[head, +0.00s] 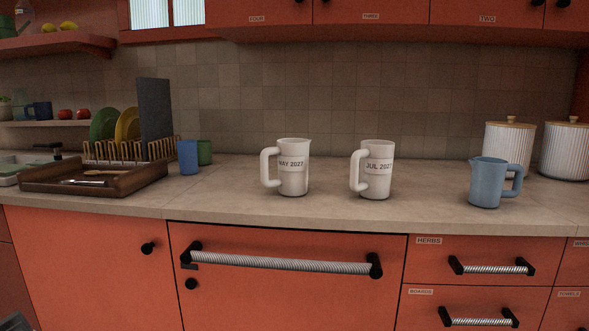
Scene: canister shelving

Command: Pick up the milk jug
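Two white jugs stand upright on the counter, each with its handle on the left. The left white jug (294,178) carries the text "MAY 2027". The right white jug (376,181) carries "JUL 2027" and stands a hand's width or so apart from it. A blue jug (488,186) stands further right, with its handle on the right and no text visible. No jug is labelled milk, and the contents of all three are hidden. My gripper is not in view.
The beige counter (330,213) is clear around the white jugs. White ribbed canisters with wooden lids (508,145) stand behind the blue jug. Blue (188,158) and green cups, a wooden tray (95,190) and a dish rack are at left. Upper cabinets (370,14) overhang the back.

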